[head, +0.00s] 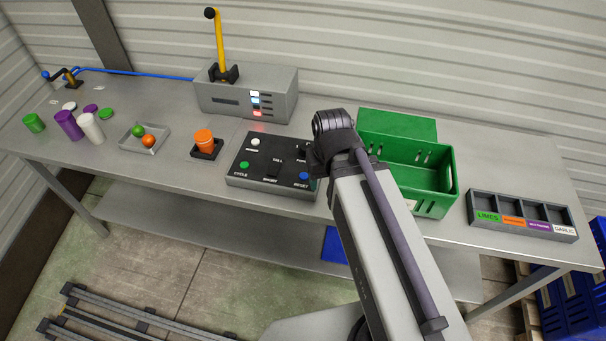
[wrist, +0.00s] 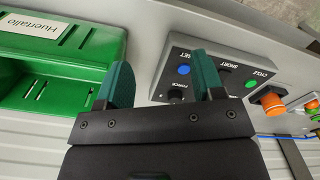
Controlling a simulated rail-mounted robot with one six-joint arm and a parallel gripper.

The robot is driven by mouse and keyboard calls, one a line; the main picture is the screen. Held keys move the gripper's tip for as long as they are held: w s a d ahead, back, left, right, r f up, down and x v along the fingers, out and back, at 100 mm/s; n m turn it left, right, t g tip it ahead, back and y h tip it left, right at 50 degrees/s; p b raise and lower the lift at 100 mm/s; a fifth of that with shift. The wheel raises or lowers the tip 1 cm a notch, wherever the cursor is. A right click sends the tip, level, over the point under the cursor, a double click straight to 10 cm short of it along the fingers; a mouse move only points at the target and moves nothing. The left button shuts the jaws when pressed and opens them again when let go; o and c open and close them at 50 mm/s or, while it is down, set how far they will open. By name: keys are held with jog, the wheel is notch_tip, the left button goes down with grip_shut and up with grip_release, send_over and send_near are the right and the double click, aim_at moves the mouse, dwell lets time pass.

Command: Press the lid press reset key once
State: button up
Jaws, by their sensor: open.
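The black control panel (head: 262,181) lies on the bench, with a blue key (head: 304,175) labelled RESET at its front right corner. In the wrist view the panel (wrist: 215,50) shows the blue key (wrist: 184,70) between my fingers, nearer the right one. That finger partly covers the RESET label. My gripper (wrist: 161,62) is open with two dark green fingers and nothing between them that I can see held. I cannot tell its height above the panel. In the head view my arm hides the fingers. The lid press (head: 280,98) with a yellow lever stands behind the panel.
The panel also has a green CYCLE key (head: 244,165), a white key (head: 256,142) and black controls. A green crate (head: 430,206) stands close right of my arm. A divided tray (head: 522,230) is farther right. An orange item (head: 204,139) sits on a black base to the left.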

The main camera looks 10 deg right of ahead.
grip_shut()
dwell(0.3)
dwell(1.1)
